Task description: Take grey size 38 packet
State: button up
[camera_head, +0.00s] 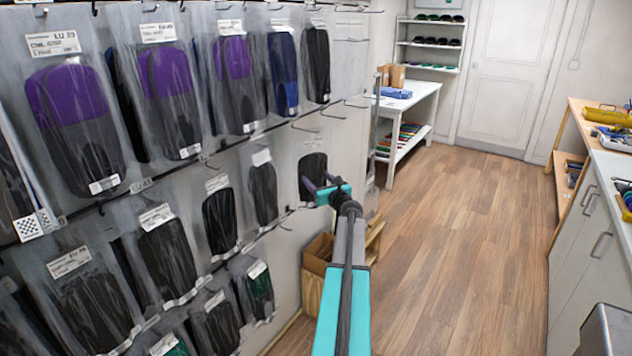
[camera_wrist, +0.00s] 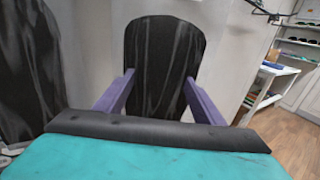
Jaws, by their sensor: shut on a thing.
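A dark grey, nearly black insole packet (camera_head: 313,166) hangs at the far right of the middle row of the wall rack. Its small label is too small to read. My gripper (camera_head: 318,187) is at the lower part of this packet, with its purple fingers on either side. In the wrist view the packet (camera_wrist: 163,62) stands upright between the two fingertips, and my gripper (camera_wrist: 160,88) is shut on it.
Other hanging packets fill the rack to the left; the closest is a dark one (camera_head: 263,192). A cardboard box (camera_head: 318,253) stands below the gripper. A white table (camera_head: 425,105) is at the back. The wooden floor (camera_head: 450,230) to the right is clear.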

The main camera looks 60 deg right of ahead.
jog(key=shift+r, duration=0.6)
jog(key=s+b, duration=0.2)
jog(key=s, duration=1.6)
jog(key=shift+a, duration=0.1)
jog(key=w+a+n+y+p, duration=0.1)
jog(key=w+a+n+y, duration=0.2)
jog(key=a, duration=0.7)
jog(key=w+a+n+y+p, duration=0.1)
jog(key=w+a+n+y, duration=0.1)
jog(key=a+y, duration=0.3)
jog(key=w+a+r+n+y+p, duration=0.1)
jog(key=a+y, duration=0.4)
jog(key=a, duration=0.9)
jog(key=w+n+p, duration=0.1)
jog(key=w+n, duration=0.1)
jog(key=shift+w+a+n, duration=0.3)
jog(key=shift+w+n, duration=0.05)
jog(key=shift+n, duration=0.05)
jog(key=shift+d, duration=0.1)
